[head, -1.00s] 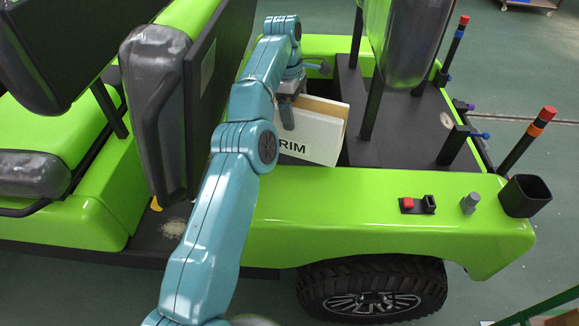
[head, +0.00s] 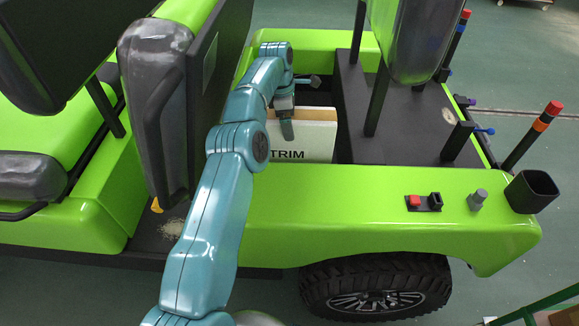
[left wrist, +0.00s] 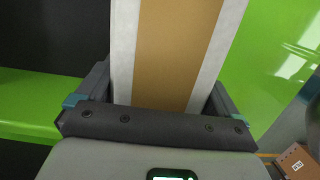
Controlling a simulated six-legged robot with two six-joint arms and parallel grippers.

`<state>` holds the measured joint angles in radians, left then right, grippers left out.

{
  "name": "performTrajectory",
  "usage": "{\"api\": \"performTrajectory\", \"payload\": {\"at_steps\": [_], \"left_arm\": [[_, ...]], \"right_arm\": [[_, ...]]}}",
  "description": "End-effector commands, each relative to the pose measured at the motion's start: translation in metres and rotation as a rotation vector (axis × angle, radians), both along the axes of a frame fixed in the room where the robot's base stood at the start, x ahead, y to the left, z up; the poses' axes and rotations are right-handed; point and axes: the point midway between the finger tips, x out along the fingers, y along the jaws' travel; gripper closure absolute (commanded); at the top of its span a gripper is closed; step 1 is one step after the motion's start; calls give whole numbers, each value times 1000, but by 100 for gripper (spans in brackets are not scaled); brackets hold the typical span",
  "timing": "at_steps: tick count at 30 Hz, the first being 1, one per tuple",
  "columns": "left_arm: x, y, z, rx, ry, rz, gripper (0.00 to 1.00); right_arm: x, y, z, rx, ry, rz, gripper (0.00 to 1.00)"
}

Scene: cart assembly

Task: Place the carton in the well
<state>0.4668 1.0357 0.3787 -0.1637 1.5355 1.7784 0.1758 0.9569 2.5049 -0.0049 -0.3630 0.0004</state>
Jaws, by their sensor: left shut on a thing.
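The carton (head: 309,142) is a white box with a brown top and the letters TRIM on its near side. It sits low between the seat back and the black rear deck, behind the green side panel, which hides its lower part. My left gripper (head: 287,130) is over the carton and shut on it. In the left wrist view the carton (left wrist: 177,55) fills the space between the jaws, showing a brown strip with white edges. The well is the recess around the carton; its floor is hidden. My right gripper is not in view.
The dark seat back (head: 155,110) stands close left of my arm. The black deck (head: 405,125) with posts is at the right. The green side panel (head: 370,205) runs in front, with a red button (head: 414,201) and a black cup (head: 532,191).

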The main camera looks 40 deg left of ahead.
Motion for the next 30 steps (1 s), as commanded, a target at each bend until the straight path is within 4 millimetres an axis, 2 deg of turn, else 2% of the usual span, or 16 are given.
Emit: {"api": "performTrajectory", "payload": {"at_steps": [1,3,9,12,17,25,30], "left_arm": [[0,0,-28,0,0,0,90],[0,0,-47,1,-1,1,90],[1,0,-89,0,0,1,90],[2,0,-104,1,-2,0,90],[2,0,-116,2,-4,1,90],[1,0,-161,1,-2,-1,90],[2,1,-171,3,-5,0,90]], "right_arm": [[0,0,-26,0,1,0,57],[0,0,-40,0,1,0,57],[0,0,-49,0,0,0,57],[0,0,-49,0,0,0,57],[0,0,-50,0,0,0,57],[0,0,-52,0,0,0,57],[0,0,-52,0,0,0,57]]}}
